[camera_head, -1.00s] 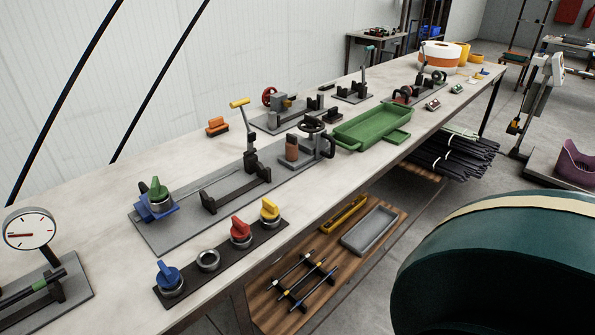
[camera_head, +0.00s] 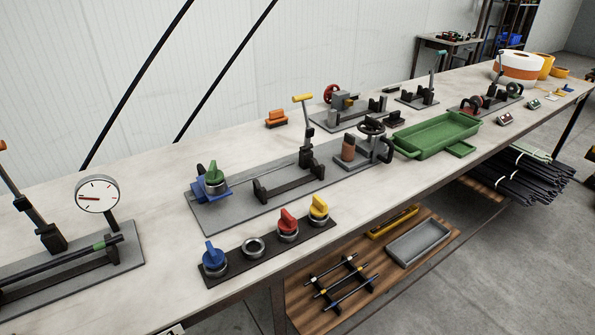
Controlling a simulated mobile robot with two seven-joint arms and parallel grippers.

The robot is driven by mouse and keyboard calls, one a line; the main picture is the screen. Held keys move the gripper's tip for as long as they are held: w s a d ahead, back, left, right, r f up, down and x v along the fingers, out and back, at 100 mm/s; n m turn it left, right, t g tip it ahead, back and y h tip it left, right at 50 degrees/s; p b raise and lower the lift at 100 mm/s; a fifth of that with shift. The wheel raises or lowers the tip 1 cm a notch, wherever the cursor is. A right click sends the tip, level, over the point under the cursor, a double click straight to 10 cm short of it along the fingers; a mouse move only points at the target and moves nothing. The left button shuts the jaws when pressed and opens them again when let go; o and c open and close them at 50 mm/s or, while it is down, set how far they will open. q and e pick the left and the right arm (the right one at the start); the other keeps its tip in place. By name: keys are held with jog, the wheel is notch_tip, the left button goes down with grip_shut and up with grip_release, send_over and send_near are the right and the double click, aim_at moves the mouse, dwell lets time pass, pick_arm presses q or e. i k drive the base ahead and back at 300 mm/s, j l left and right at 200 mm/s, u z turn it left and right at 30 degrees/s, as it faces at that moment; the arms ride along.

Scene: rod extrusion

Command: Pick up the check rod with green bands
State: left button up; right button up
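A dark rod with a green band (camera_head: 106,241) lies on a grey fixture plate (camera_head: 133,258) at the left of the bench, below a round white dial gauge (camera_head: 97,194). Its left part runs toward the picture's left edge. Several thin dark rods with small coloured bands (camera_head: 338,292) lie across a black rack on the wooden lower shelf. Some bands there look yellow, white or blue; I cannot make out a green one. Neither of my grippers is in view.
The bench (camera_head: 160,300) holds a strip of blue, red and yellow knobs (camera_head: 287,229), a clamp fixture (camera_head: 290,180) and a green tray (camera_head: 437,130). A grey tray (camera_head: 422,243) sits on the lower shelf (camera_head: 310,318). Dark bundled rods (camera_head: 520,178) are stacked at the right.

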aim_at(17, 276)
jog(key=u, duration=1.55)
